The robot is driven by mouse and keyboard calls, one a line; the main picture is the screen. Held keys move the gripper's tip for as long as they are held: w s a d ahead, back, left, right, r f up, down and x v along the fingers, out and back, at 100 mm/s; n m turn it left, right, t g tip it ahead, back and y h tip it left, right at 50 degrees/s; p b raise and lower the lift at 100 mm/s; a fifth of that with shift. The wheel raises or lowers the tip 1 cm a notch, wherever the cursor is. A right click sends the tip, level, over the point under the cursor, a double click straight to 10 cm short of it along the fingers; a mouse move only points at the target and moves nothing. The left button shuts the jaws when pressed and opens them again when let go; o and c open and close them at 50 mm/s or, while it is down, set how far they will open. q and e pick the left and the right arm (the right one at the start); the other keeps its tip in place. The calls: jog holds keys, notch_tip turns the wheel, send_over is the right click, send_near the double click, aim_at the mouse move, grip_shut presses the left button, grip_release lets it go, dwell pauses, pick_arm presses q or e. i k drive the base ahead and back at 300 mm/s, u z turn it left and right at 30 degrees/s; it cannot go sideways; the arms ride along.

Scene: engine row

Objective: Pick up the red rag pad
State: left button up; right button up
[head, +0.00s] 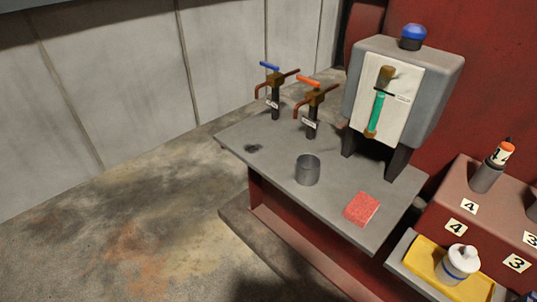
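The red rag pad (362,209) is a flat, roughly square red piece with a speckled surface. It lies flat on the grey bench top (270,165), near the front right edge. Nothing covers it. Neither of my grippers shows in the head view.
A grey metal cup (307,170) stands left of the pad. Two taps, one blue-handled (275,92) and one orange-handled (314,104), rise behind it. A grey tank (405,85) on legs stands behind the pad. A yellow tray (425,257) with a white lidded pot (458,264) sits lower right.

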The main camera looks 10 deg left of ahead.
aim_at(359, 211)
jog(key=z, duration=0.4)
jog(key=k, duration=1.05)
jog(key=u, duration=0.55)
jog(key=i, duration=1.7)
jog(key=z, duration=0.85)
